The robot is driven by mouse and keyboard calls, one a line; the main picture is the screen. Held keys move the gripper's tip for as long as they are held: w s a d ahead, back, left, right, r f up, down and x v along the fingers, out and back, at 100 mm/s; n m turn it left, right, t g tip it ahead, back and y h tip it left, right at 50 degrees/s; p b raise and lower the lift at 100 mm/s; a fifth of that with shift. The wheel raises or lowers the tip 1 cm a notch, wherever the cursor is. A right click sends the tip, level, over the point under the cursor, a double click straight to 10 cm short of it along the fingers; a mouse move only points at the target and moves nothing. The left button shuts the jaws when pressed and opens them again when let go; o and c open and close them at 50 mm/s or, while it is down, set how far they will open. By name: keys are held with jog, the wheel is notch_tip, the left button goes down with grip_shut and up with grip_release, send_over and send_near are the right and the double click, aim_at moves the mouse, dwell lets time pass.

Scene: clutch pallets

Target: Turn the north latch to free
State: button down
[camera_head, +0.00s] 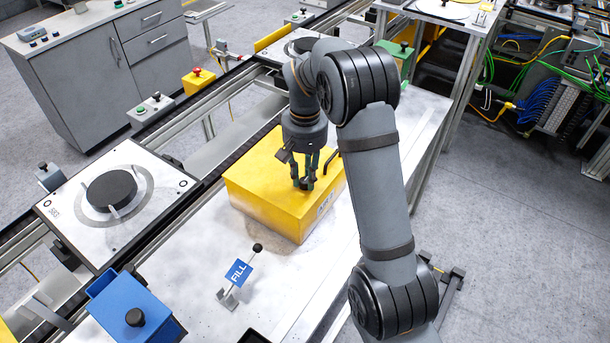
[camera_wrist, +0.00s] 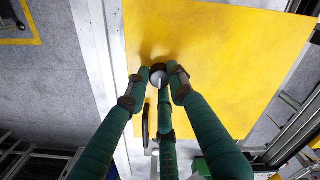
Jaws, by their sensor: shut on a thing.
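A yellow box (camera_head: 262,190) stands on the white bench, with a printed label on its front face; its flat yellow top (camera_wrist: 215,55) fills much of the wrist view. My gripper (camera_head: 305,180) points down at the box top, near its front right part. In the wrist view its green-sleeved fingers (camera_wrist: 158,88) close around a small dark round knob (camera_wrist: 158,70) with a pale line on it. A black bent handle (camera_head: 331,160) stands beside the fingers; it also shows in the wrist view (camera_wrist: 145,125). No latch is marked north, and the fingers partly hide the knob.
A blue box (camera_head: 132,308) with a black knob is at lower left. A white plate with a black disc (camera_head: 110,190) lies farther left. The bench between is clear.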

aim_at(305, 180)
dwell(0.3)
jog(key=c, duration=1.6)
grip_release()
jog(key=shift+o, duration=0.4)
notch_tip(305, 180, up, 12)
notch_tip(305, 180, down, 12)
jog(key=shift+f, duration=0.1)
